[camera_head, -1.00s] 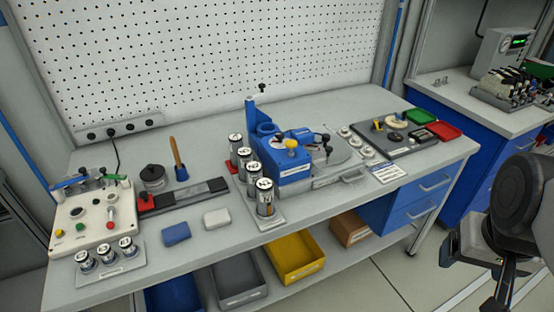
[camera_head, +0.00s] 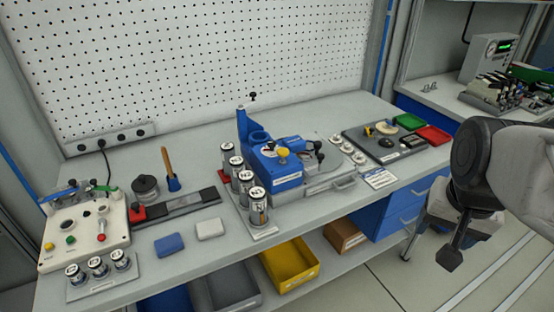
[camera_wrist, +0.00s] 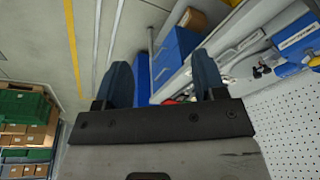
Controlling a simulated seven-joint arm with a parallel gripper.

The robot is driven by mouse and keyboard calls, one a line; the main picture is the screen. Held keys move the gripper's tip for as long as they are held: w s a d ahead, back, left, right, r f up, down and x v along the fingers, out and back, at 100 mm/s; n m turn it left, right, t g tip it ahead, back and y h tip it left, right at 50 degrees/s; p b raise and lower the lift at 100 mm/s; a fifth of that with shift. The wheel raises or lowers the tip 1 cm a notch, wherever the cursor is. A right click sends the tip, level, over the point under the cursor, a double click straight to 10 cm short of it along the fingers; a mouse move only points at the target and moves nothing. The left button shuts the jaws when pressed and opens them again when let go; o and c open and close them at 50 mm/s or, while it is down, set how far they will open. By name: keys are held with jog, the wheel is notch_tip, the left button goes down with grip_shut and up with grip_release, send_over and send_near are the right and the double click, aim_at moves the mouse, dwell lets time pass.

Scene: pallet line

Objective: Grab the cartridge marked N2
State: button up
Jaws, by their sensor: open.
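Silver cylinders with white marked caps (camera_head: 258,207) stand upright in a row on a light plate, left of a blue machine (camera_head: 278,176). Three shorter capped cylinders (camera_head: 98,267) stand on a small plate at the bench's front left corner. The cap markings are too small for me to tell surely which one reads N2. My gripper (camera_wrist: 162,80) is open in the wrist view, with two dark blue fingers apart and nothing between them. It is off to the right of the bench, away from the cylinders. No cylinder can be made out in the wrist view.
A control box (camera_head: 85,236) with buttons stands at the bench's left. A blue block (camera_head: 169,245) and a white block (camera_head: 209,228) lie near the front edge. A red tray (camera_head: 433,135) and green tray (camera_head: 409,121) lie at the right. A yellow bin (camera_head: 290,265) sits below.

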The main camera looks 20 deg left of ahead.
jog(key=w+a+m, duration=0.2)
jog(key=w+a, duration=0.5)
jog(key=w, duration=0.1)
jog(key=m+g, duration=0.2)
jog(key=m, duration=0.6)
send_over(247, 175)
jog(key=f, duration=1.1)
jog(key=shift+d, duration=0.3)
jog(key=shift+a+f, duration=0.2)
jog(key=shift+a, duration=0.25)
jog(key=shift+f, duration=0.1)
jog(key=shift+f, duration=1.25)
